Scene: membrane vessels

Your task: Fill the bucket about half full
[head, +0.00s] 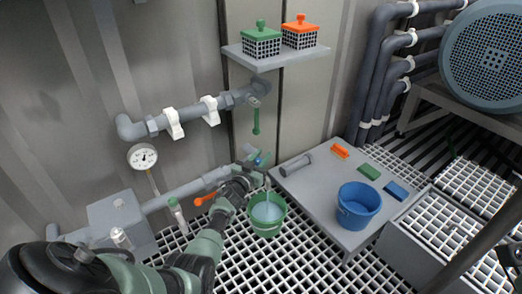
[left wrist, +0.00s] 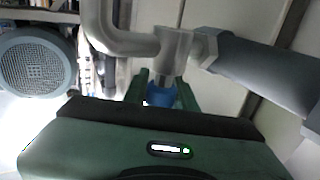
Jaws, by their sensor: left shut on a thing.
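A green bucket (head: 266,228) stands on the floor grating under a pipe outlet. A pale stream of water (head: 267,195) falls into it, and a light water surface (head: 267,211) shows inside below the rim. Its exact level is hard to judge. My left gripper (head: 257,160) is at the pipe end above the bucket, shut on a small blue tap handle. In the left wrist view its green fingers stand either side of the blue handle (left wrist: 160,95), below a grey pipe fitting (left wrist: 173,48). A dark part at the right edge may be my right gripper (head: 511,253); its jaws are unclear.
A blue bucket (head: 359,208) stands on a low grey table (head: 318,197), with small orange, green and blue blocks and a grey cylinder. An orange handle (head: 205,200) and a green hanging handle (head: 256,121) are near my left arm. A gauge (head: 143,157) is on the left.

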